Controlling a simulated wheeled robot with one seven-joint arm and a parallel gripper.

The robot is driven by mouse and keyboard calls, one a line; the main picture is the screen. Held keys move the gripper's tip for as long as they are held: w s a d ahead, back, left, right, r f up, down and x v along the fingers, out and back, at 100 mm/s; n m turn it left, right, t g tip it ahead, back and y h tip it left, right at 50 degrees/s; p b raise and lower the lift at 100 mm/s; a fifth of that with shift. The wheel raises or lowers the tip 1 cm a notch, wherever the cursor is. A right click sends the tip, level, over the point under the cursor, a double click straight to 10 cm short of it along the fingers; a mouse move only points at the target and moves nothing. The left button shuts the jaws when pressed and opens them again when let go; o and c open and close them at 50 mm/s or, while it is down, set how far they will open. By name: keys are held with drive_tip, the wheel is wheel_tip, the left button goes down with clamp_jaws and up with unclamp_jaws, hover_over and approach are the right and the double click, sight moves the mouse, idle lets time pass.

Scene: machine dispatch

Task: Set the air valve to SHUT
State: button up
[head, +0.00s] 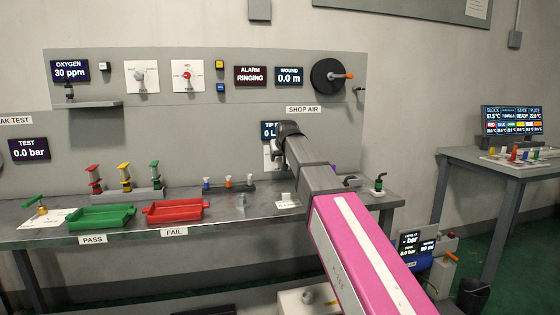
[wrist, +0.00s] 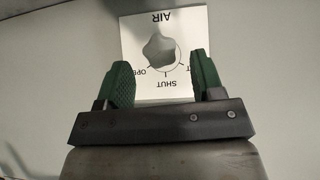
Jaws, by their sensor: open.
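The air valve is a grey knob (wrist: 158,50) on a white plate (wrist: 188,20) marked AIR, which appears upside down in the wrist view. OPEN and SHUT labels show, with a third label mostly hidden by a finger. I cannot tell which label the knob points to. My gripper (wrist: 161,62) is open, with its green fingers apart on the left and right of the plate's lower part. The knob lies in line with the gap between them. Nothing is held.
The grey panel (head: 220,120) also carries other dials, a black handwheel (head: 328,77) and displays. The bench (head: 120,232) below holds a green tray (head: 101,217), a red tray (head: 174,210) and coloured valves. A second table (head: 500,165) stands at the right.

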sight(277, 160)
drive_tip(key=shift+x, duration=1.5)
drive_tip(key=shift+s, duration=0.1)
drive_tip(key=c, duration=0.9)
drive_tip(key=shift+a, duration=0.1)
drive_tip(key=n+t+h, duration=0.1)
drive_tip(key=h, duration=0.1)
drive_tip(key=n+h, duration=0.1)
drive_tip(key=h, duration=0.1)
drive_tip(key=shift+a+n+t, duration=0.2)
drive_tip(key=shift+n+t, duration=0.2)
drive_tip(key=n+t+h, duration=0.1)
drive_tip(key=h, duration=0.1)
drive_tip(key=n+t+h, duration=0.1)
drive_tip(key=h, duration=0.1)
drive_tip(key=shift+s+a+f+n, duration=0.1)
drive_tip(key=shift+f+n, duration=0.1)
drive_tip(key=shift+n, duration=0.1)
